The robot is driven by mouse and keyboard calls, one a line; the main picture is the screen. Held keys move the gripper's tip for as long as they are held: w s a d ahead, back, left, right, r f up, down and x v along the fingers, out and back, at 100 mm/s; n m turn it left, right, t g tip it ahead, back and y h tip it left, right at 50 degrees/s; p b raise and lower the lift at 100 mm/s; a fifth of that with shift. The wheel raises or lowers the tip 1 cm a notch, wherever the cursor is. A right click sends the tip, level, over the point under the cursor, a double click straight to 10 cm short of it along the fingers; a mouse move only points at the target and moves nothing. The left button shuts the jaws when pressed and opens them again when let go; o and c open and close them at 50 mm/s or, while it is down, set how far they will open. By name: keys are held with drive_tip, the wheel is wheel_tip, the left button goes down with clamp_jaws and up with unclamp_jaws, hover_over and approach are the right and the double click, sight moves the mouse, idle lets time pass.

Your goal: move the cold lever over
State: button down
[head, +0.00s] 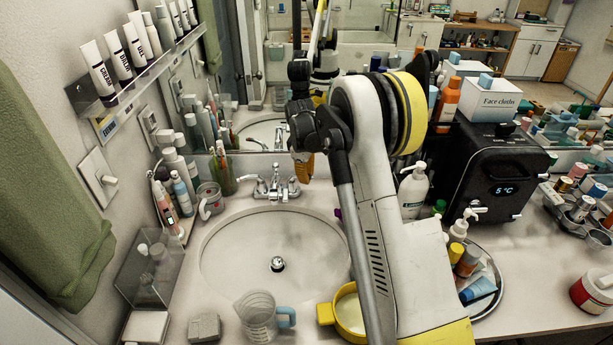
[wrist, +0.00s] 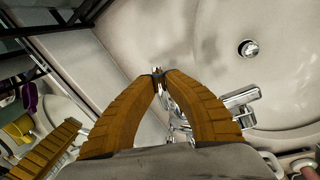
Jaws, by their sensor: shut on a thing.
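A chrome tap (head: 272,188) stands behind the round white basin, with a left lever (head: 250,177) and a right lever (head: 293,185). No hot or cold mark is readable on either. My gripper (head: 304,180) has orange fingers and is at the right lever, partly behind my own arm in the head view. In the wrist view the fingertips of my gripper (wrist: 158,76) meet around a small shiny metal end (wrist: 157,71), which looks like the right lever. The tap spout (wrist: 240,97) shows to the right of the fingers; the tap body is partly hidden by them.
The basin (head: 232,262) is empty. A toothbrush cup (head: 222,178) stands left of the tap. A measuring jug (head: 258,315) and a yellow-handled pot (head: 347,312) stand at the front. A white pump bottle (head: 412,190) and a black cooler (head: 492,175) stand right of my arm.

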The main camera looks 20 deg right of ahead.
drive_tip(key=m, duration=0.1)
drive_tip(key=a+m, duration=0.1)
drive_tip(key=s+m, duration=0.1)
drive_tip(key=m, duration=0.1)
drive_tip(key=shift+a+f+g, duration=0.1)
drive_tip(key=shift+a+g, duration=0.2)
drive_tip(key=shift+s+a+m+g+h, duration=0.15)
drive_tip(key=shift+a+m, duration=0.25)
drive_tip(key=shift+m, duration=0.45)
drive_tip(key=shift+s+a+m+g+h, duration=0.15)
drive_tip(key=shift+a+m, duration=0.25)
drive_tip(key=shift+m, duration=0.45)
drive_tip(key=c, duration=1.4)
unclamp_jaws()
